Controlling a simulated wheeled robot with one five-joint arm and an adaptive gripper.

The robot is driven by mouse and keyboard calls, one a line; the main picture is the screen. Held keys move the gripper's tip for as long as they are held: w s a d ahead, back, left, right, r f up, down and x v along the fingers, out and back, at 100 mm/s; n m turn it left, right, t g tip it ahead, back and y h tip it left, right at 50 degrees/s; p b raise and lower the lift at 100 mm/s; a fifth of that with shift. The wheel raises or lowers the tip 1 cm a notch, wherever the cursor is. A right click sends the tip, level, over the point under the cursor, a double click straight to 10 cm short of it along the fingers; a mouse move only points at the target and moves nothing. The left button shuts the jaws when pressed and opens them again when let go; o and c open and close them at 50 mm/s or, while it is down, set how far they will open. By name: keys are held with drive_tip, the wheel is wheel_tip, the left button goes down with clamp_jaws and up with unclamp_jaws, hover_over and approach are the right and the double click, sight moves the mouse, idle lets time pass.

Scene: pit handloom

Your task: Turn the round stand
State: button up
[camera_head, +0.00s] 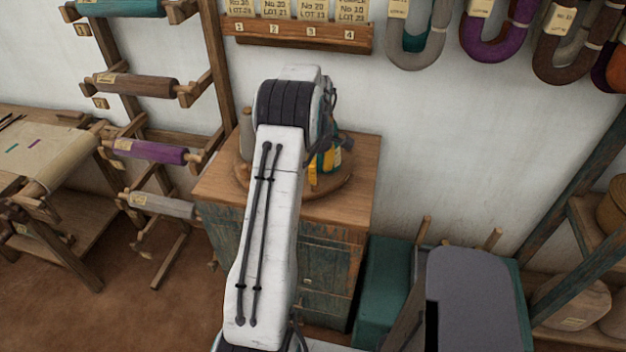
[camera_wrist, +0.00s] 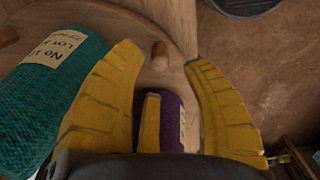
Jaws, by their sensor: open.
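The round stand (camera_head: 333,190) is a wooden disc on top of a wooden cabinet, partly hidden behind my arm in the head view. In the wrist view its wooden surface (camera_wrist: 120,18) shows with a short peg (camera_wrist: 159,54) standing up. A teal yarn spool (camera_wrist: 62,85) with a paper label lies at the left. A purple spool (camera_wrist: 172,118) shows between my fingers, partly covered. My gripper (camera_wrist: 162,60) is open, its yellow fingers spread on either side of the peg. I cannot tell whether any finger touches it. In the head view my gripper (camera_head: 322,165) is over the stand's right side.
The cabinet (camera_head: 362,160) stands against the white wall. A rack of yarn rollers (camera_head: 135,85) is at the left, with a table beyond. A numbered shelf (camera_head: 297,37) and hanging yarn hanks (camera_head: 495,30) are above. A teal box (camera_head: 385,290) sits right of the cabinet.

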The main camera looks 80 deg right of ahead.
sight(315, 190)
drive_tip(key=shift+f+p, duration=0.45)
drive_tip(key=shift+f, duration=1.95)
drive_tip(key=shift+o, duration=0.3)
clamp_jaws()
